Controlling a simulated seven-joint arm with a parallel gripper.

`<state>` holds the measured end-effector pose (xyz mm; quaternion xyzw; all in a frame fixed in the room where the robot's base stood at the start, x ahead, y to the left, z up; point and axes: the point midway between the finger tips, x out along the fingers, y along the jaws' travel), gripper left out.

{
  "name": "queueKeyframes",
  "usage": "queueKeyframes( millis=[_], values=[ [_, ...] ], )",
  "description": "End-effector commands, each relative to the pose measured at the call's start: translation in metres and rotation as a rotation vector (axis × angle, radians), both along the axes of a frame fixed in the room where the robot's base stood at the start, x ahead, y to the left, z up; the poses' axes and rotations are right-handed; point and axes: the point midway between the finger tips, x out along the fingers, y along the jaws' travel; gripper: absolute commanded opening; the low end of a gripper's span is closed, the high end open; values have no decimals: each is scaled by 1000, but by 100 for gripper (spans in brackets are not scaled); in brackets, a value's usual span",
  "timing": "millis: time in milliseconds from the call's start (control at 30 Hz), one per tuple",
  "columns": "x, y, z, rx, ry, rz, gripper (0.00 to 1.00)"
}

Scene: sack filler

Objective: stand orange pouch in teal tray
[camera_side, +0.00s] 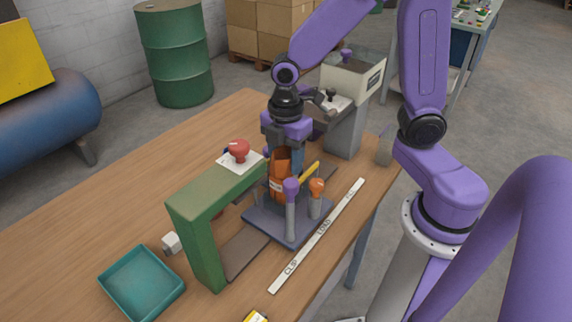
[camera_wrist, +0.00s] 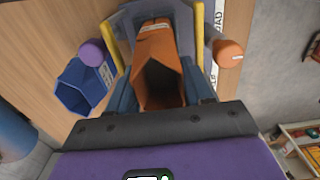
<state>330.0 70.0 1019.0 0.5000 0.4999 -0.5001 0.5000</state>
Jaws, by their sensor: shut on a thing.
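The orange pouch (camera_side: 278,185) is upright over the slate-blue fixture plate (camera_side: 262,220), behind the purple-topped and orange-topped posts. My gripper (camera_side: 287,150) points down and is shut on the pouch. In the wrist view the pouch (camera_wrist: 157,45) sits between my two fingers (camera_wrist: 160,92), its mouth open towards the camera. I cannot tell whether its base touches the plate. The teal tray (camera_side: 140,283) lies empty at the front left of the table, well away from my gripper.
A green arch (camera_side: 195,215) stands between fixture and tray. The purple-topped post (camera_side: 291,188), orange-topped post (camera_side: 317,186) and a yellow bar (camera_side: 308,172) are close to the pouch. A blue open container (camera_wrist: 82,87) is nearby. A red knob (camera_side: 239,150) and white block (camera_side: 172,243) stand left.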

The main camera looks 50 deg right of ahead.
Motion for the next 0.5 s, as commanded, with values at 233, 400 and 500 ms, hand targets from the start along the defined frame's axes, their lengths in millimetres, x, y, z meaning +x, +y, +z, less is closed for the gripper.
queueKeyframes(
  millis=[233,400,500],
  values=[
    [1,1,46,5,-7,1,1],
    [1,1,71,3,-4,0,1],
    [1,0,82,3,-4,-8,1]
  ],
)
